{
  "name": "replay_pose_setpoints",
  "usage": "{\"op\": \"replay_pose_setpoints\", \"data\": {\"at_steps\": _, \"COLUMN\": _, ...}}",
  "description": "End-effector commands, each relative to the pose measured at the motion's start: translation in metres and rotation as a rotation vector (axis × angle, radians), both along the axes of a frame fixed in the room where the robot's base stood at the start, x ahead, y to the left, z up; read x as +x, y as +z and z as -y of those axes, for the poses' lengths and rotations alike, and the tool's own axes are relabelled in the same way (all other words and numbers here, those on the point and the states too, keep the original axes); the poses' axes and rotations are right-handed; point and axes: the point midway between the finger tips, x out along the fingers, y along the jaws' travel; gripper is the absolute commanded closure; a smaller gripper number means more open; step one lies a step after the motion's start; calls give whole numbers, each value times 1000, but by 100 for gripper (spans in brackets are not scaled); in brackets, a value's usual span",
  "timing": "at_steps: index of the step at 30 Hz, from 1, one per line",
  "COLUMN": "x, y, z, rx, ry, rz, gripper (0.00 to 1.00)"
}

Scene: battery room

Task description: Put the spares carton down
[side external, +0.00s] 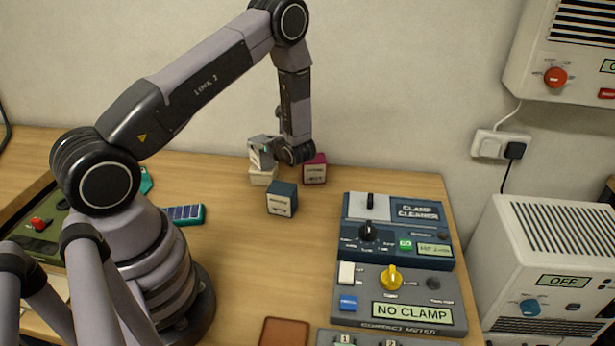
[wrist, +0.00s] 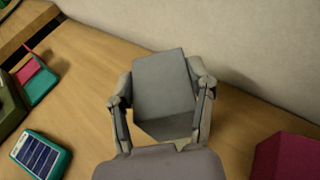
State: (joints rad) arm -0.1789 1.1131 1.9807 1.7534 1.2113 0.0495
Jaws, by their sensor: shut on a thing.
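A grey carton (wrist: 163,88) is between the two fingers of my gripper (wrist: 163,92) in the wrist view; I take it to be the spares carton. The fingers press its left and right sides, and its plain top faces the camera. In the side external view my gripper (side external: 263,150) is low near the wall. It partly covers the carton, whose pale labelled face (side external: 263,176) shows below the fingers. The label is too small to read. The carton is at or just above the wooden table; I cannot tell whether it touches.
A maroon carton (side external: 314,169) stands close on the right, and a dark blue carton (side external: 282,199) stands in front. A teal solar-panel device (side external: 184,214) lies to the left. The clamp cleaner (side external: 398,230) and contact meter (side external: 398,298) fill the table's right. The wall is close behind.

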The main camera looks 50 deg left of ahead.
Motion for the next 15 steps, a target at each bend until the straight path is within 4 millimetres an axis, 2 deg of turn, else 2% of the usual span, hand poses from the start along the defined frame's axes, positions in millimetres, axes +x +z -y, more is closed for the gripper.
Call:
{"op": "replay_pose_setpoints", "data": {"at_steps": 10, "x": 0, "y": -3, "z": 0, "rx": 1, "ry": 0, "rz": 0, "gripper": 87}}
{"op": "replay_pose_setpoints", "data": {"at_steps": 11, "x": 0, "y": -4, "z": 0, "rx": 0, "ry": 0, "rz": 0, "gripper": 45}}
{"op": "replay_pose_setpoints", "data": {"at_steps": 15, "x": 0, "y": -3, "z": 0, "rx": 0, "ry": 0, "rz": 0, "gripper": 27}}
